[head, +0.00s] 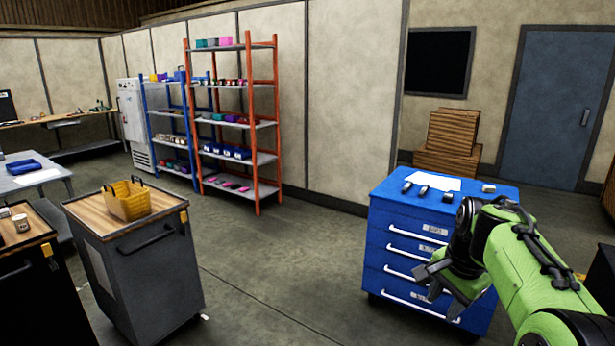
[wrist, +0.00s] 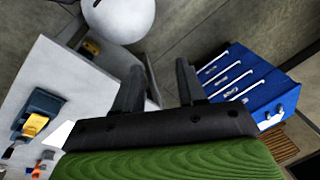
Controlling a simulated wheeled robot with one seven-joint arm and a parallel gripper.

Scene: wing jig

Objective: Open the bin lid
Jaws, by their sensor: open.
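I cannot make out a bin with a lid in either view. My gripper (head: 442,284) is in front of the blue drawer cabinet in the head view, at the end of my green arm. In the wrist view its two dark fingers (wrist: 158,84) stand apart with nothing between them. A smooth white rounded shape (wrist: 118,16) shows at the top of the wrist view; I cannot tell what it is.
The blue drawer cabinet (head: 408,216) has small dark items and paper on top. A grey cart (head: 150,281) carries a yellow basket (head: 127,201). An orange shelf rack (head: 279,130) stands at the wall. Floor between cart and cabinet is clear. A pale surface (wrist: 62,75) holds small items.

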